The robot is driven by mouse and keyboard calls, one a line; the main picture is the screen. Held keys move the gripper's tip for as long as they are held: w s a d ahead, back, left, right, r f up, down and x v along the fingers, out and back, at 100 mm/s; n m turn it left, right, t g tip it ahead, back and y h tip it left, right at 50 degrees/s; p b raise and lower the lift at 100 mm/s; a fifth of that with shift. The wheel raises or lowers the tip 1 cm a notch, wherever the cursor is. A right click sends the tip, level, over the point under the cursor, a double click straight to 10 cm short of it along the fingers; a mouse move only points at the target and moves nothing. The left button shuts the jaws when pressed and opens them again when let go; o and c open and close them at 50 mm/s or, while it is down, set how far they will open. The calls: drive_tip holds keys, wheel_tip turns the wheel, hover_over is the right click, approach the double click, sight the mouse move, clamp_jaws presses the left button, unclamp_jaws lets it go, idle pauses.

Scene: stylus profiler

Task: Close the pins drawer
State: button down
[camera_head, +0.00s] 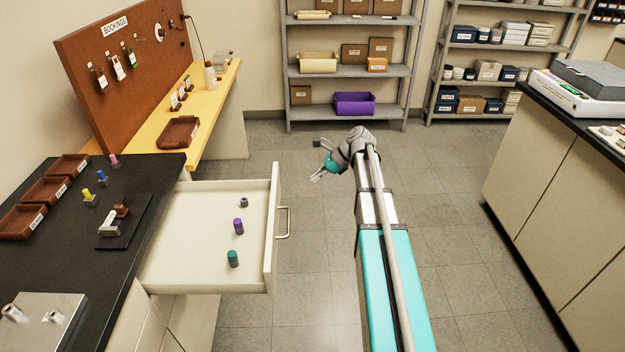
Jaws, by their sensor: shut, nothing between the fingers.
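The white drawer (186,238) stands pulled out to the right from under the black bench top. Its front panel carries a metal handle (284,223) on the outer right side. Inside lie a small grey piece (244,202), a purple piece (238,226) and a green piece (233,258), apart from one another. No label shows on the drawer. My gripper (316,177) is shut and empty, in the air over the floor, to the right of the handle and farther back, apart from the drawer. My own arm runs up from the bottom of the view to it.
The black bench (120,190) at left holds brown trays (45,191), coloured pegs and a small dark fixture (124,220). A yellow bench (150,140) with a pegboard (105,80) stands behind. Shelves (345,70) line the back wall. A cabinet (540,200) stands right. Floor between is clear.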

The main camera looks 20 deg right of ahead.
drive_tip(key=a+r+b+x, duration=0.2)
drive_tip(key=b+x, duration=0.3)
drive_tip(key=x, duration=0.6)
drive_tip(key=shift+w+f+b, duration=0.25)
drive_tip(key=shift+w+b, duration=0.1)
drive_tip(key=shift+b, duration=0.05)
drive_tip(key=shift+a, duration=0.15)
